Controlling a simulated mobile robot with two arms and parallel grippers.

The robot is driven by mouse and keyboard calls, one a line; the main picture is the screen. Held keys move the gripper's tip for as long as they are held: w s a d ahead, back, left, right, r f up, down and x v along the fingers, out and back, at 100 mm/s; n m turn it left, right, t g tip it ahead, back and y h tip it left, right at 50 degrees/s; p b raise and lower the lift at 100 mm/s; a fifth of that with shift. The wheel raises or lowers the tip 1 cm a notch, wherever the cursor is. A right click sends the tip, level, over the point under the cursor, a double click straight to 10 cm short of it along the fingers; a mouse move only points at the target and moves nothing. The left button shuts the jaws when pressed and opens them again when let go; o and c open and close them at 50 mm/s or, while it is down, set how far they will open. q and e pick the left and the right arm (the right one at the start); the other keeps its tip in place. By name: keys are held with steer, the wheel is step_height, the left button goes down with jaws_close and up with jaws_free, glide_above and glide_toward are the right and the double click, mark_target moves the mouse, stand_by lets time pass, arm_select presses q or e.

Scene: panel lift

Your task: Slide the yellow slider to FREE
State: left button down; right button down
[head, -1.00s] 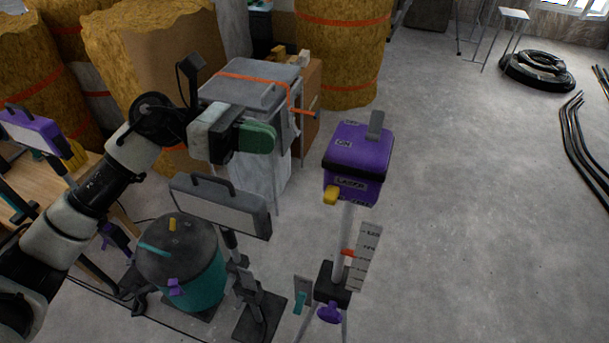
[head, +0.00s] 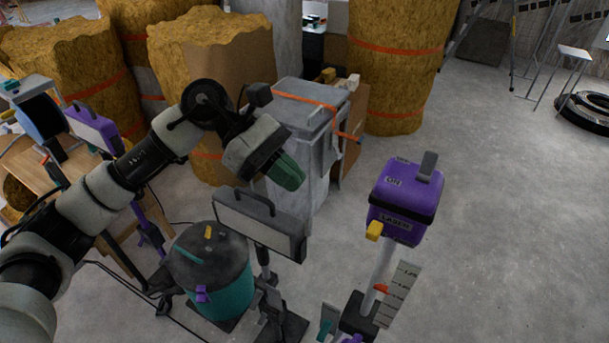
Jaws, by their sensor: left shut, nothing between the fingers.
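The yellow slider (head: 374,231) sticks out at the lower left of the front face of a purple laser box (head: 408,190). The box stands on a pole and carries dark labels, one reading LASER. A grey lever rises from its top. Any FREE marking is too small to read. My left gripper (head: 290,174) is shut and empty, with green fingers pointing down and right. It is in the air to the left of the purple box, apart from it and from the slider. My right gripper is not in view.
A work lamp (head: 260,226) on a stand is just below my left gripper. A teal bucket vacuum (head: 222,285) is at lower left. A grey bin (head: 305,140) stands behind. A scale plate (head: 399,294) is on the pole.

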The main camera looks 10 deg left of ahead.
mark_target(367, 231)
arm_select(q)
steer(key=p+x, duration=0.1)
steer(key=x, duration=0.2)
steer(key=r+p+x, duration=0.1)
steer(key=p+x, duration=0.1)
steer(key=x, duration=0.2)
steer(key=d+p+x, duration=0.1)
steer(key=p+x, duration=0.1)
steer(key=x, duration=0.2)
steer(key=shift+s+r, duration=0.15)
steer(key=shift+r, duration=0.3)
steer(key=shift+d, duration=0.15)
steer(key=shift+f, duration=0.1)
